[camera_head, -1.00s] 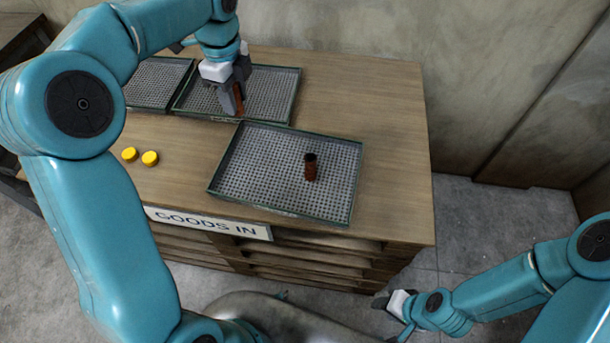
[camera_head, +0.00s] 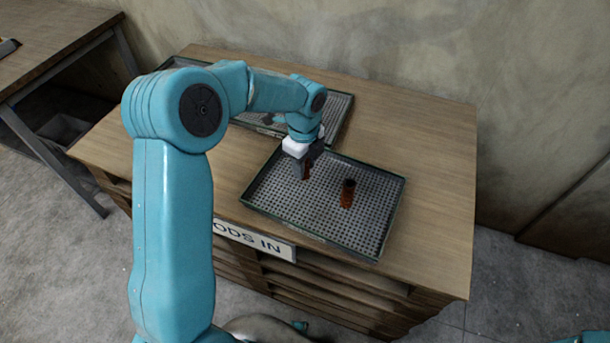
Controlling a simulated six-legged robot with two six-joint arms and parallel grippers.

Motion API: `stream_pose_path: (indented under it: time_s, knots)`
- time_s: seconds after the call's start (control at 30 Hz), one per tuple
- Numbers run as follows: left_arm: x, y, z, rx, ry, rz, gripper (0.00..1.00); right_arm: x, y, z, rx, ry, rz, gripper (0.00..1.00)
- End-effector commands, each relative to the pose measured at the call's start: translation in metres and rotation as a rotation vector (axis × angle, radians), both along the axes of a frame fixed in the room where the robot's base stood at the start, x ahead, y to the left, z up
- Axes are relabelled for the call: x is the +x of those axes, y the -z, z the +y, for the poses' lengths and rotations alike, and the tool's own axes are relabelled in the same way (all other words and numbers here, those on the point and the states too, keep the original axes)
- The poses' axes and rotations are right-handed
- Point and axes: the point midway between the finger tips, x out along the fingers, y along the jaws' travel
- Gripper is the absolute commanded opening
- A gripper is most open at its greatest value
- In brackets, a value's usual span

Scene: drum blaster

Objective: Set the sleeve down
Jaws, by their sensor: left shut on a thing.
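My left gripper (camera_head: 303,168) is shut on a brown sleeve (camera_head: 308,172), mostly hidden behind the dark fingers. It is over the back left part of the front tray (camera_head: 295,222), which has a perforated grey floor and a dark green rim. I cannot tell whether the held sleeve touches the tray floor. A second brown sleeve (camera_head: 348,196) with a dark top stands upright in the same tray, to the right of the gripper and apart from it. My right gripper is out of view.
The trays are on a wooden bench (camera_head: 430,200) with a "GOODS IN" sign (camera_head: 255,241) on its front. Another tray (camera_head: 338,112) lies behind, partly hidden by my left arm. The bench top to the right is clear. Another table (camera_head: 50,45) stands at the far left.

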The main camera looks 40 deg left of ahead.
Motion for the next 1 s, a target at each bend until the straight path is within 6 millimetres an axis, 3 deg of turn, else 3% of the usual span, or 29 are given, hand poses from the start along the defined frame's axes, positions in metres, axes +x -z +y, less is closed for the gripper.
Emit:
stream_pose_path:
  time_s: [0.3, 0.7, 0.73, 0.77, 0.8, 1.0]
  knots:
    - [0.0, 0.041, -0.002, -0.001, 0.001, 0.002, 0.0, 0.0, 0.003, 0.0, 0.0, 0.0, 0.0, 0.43]
    - [0.001, 0.048, -0.002, 0.0, 0.001, -0.001, 0.0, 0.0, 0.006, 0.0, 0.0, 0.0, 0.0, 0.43]
    - [0.0, 0.047, -0.002, 0.0, 0.001, -0.001, 0.43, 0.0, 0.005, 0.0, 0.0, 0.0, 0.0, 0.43]
    - [0.0, 0.047, -0.002, 0.0, 0.001, -0.001, 0.53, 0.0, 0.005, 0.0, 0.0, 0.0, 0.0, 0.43]
    - [0.0, 0.047, -0.002, 0.0, 0.001, 0.0, 0.59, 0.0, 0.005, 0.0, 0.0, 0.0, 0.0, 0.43]
    - [0.0, 0.046, -0.002, 0.0, 0.001, 0.0, 0.59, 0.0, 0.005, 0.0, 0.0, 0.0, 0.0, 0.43]
